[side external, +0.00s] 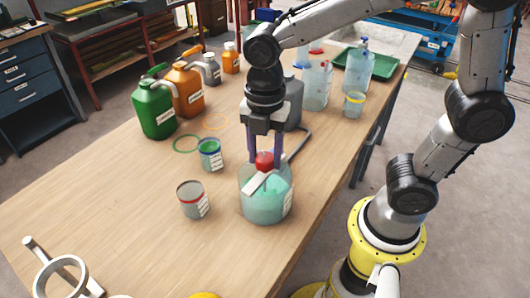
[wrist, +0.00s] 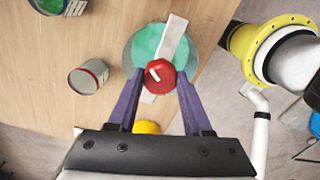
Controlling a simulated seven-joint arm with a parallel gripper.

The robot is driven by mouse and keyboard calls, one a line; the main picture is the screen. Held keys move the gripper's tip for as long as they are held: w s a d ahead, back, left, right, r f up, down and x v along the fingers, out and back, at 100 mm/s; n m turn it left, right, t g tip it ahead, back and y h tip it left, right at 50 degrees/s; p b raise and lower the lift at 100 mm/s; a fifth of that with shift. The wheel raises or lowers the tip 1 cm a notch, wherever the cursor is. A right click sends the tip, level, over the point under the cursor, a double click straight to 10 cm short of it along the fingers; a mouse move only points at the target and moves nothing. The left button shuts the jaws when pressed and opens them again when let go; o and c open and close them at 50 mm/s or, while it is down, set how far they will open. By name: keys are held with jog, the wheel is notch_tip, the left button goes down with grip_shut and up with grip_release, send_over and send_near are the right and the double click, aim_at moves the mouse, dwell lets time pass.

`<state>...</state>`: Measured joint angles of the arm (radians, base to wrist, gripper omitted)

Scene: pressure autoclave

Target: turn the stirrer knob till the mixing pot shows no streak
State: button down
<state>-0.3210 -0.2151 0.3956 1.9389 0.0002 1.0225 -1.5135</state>
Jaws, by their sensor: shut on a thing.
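The mixing pot (side external: 265,207) is a clear vessel holding teal-green liquid, standing on the table near its right edge. It also shows in the wrist view (wrist: 143,45). A pale flat bar (wrist: 173,38) lies across its top, under the red stirrer knob (side external: 264,161). In the wrist view the knob (wrist: 159,75) has a pale mark on it. My gripper (side external: 264,158) points down over the pot, its purple fingers shut on the knob from both sides.
Green (side external: 153,110) and orange (side external: 187,90) jugs stand farther back. Clear bottles (side external: 358,68) stand at the back right. The table's front left is mostly bare.

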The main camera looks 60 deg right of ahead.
jog(key=m, duration=0.5)
jog(key=shift+m, duration=0.3)
jog(key=m, duration=1)
jog(key=shift+r+m, duration=0.1)
jog(key=shift+m, duration=0.3)
jog(key=m, duration=0.5)
jog(key=shift+m, duration=0.3)
jog(key=m, duration=1)
jog(key=shift+m, duration=0.4)
jog(key=m, duration=1)
jog(key=shift+m, duration=0.4)
